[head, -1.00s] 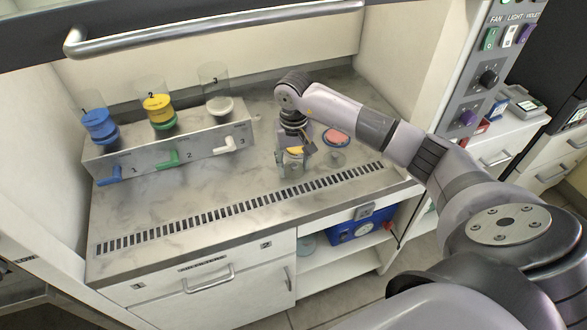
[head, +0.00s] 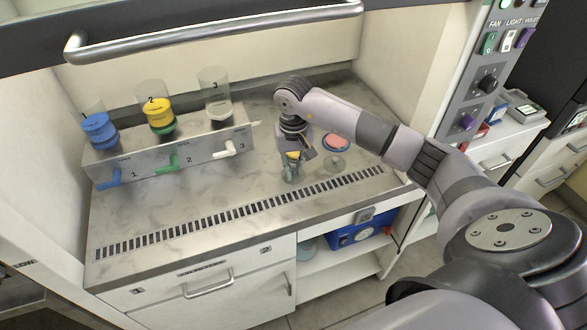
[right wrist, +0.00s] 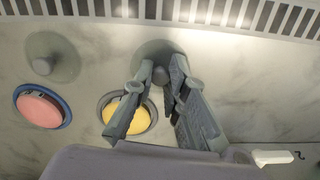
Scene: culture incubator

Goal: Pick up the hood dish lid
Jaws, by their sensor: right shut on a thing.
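The grey translucent dish lid (right wrist: 152,52) with its round knob is under my right gripper (right wrist: 162,72). The fingers are shut on the knob in the right wrist view. In the head view the right gripper (head: 291,176) points down, low over the counter, and mostly hides this lid. I cannot tell whether the lid is clear of the surface. A yellow-filled dish (right wrist: 118,113) lies close beside the fingers, partly covered by them. A second similar lid (right wrist: 52,60) lies to the left in the wrist view. My left gripper is not in view.
A pink-filled dish (head: 335,142) lies behind the second lid. A metal filter stand (head: 165,150) with blue, yellow and clear funnels stands left. A slotted vent (head: 235,210) runs along the counter front. The hood's handle bar (head: 210,28) crosses above. The counter's middle is clear.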

